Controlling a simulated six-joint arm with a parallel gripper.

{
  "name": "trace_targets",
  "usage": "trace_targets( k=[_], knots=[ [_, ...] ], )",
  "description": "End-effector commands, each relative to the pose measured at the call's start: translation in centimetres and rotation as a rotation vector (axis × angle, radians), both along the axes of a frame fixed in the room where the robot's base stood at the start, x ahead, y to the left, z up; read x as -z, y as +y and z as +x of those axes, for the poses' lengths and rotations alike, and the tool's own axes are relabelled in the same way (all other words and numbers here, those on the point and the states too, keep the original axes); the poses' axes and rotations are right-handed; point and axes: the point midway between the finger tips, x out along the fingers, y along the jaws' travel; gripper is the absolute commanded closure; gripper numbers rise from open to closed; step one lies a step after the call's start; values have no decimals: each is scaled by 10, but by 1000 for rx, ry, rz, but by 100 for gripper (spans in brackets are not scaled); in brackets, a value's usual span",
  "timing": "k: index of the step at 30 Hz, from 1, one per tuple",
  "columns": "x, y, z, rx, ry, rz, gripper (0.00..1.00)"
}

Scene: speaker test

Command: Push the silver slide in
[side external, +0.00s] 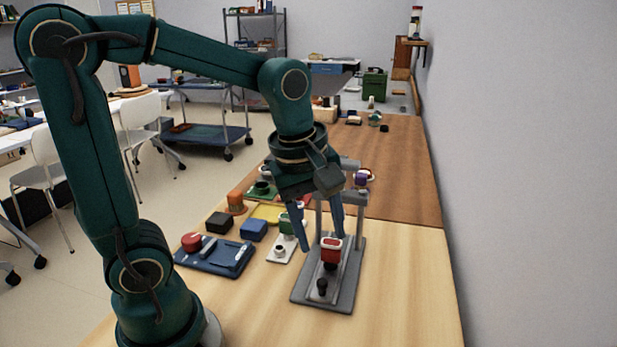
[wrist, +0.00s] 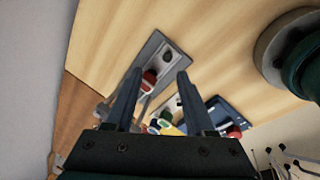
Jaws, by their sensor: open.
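The silver slide (side external: 316,293) lies on a grey base plate (side external: 350,275) and carries a black knob (side external: 322,285) near its front end. It also shows in the wrist view (wrist: 178,64) beyond my fingertips. A red piece with a white rim (side external: 331,248) sits at the slide's rear, below a grey post frame (side external: 359,212). My gripper (side external: 320,240) is open and points down over the rear part of this fixture. In the wrist view the red piece (wrist: 150,77) shows between the open fingers. Whether a finger touches anything cannot be told.
The table's front right is clear up to the wall.

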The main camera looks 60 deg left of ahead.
Motion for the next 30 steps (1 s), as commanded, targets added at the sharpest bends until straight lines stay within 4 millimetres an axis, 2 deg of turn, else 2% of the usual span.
trace_targets(
  k=[3, 6, 13, 24, 30],
  knots=[
    [22, 8, 14, -151, 92, -33, 45],
    [38, 12, 19, -208, 152, -42, 45],
    [60, 17, 18, -226, 232, -46, 45],
    [102, 17, 17, -226, 237, -46, 45],
    [110, 17, 18, -225, 233, -46, 45]
  ],
)
